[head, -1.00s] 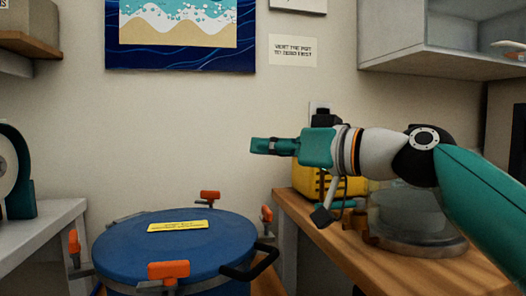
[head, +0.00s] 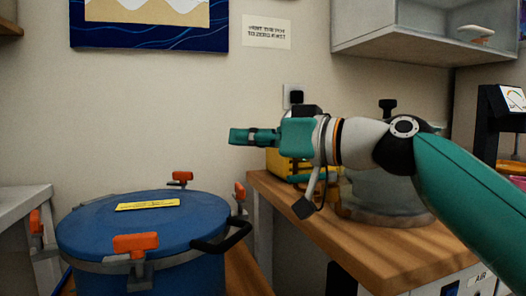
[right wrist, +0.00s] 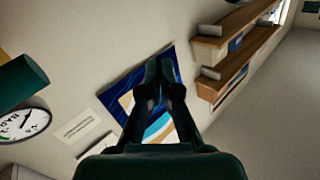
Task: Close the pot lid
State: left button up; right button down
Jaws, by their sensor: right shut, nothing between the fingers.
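The blue pot (head: 150,274) stands at the lower left of the head view. Its blue lid (head: 95,220) lies flat over the top and bears a yellow label (head: 147,206). Several clamps with orange handles, one at the front (head: 135,244), sit around the rim; I cannot tell whether they are latched. My right gripper (head: 234,136) is shut and empty, held above and to the right of the lid, apart from it. Its closed fingers (right wrist: 158,72) also show in the right wrist view, pointing at the wall. My left gripper is not in view.
A black handle (head: 222,238) sticks out at the pot's right. A wooden counter (head: 345,237) on the right carries a clear domed vessel (head: 385,195) and a yellow object (head: 279,163) behind my right arm. A grey table (head: 20,205) stands left. Space above the lid is clear.

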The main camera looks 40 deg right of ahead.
jog(key=s+d+f+b, duration=0.2)
jog(key=s+d+f, duration=0.1)
jog(key=s, duration=0.5)
jog(key=shift+f+b, duration=0.4)
jog(key=shift+f, duration=0.1)
jog(key=shift+d, duration=0.1)
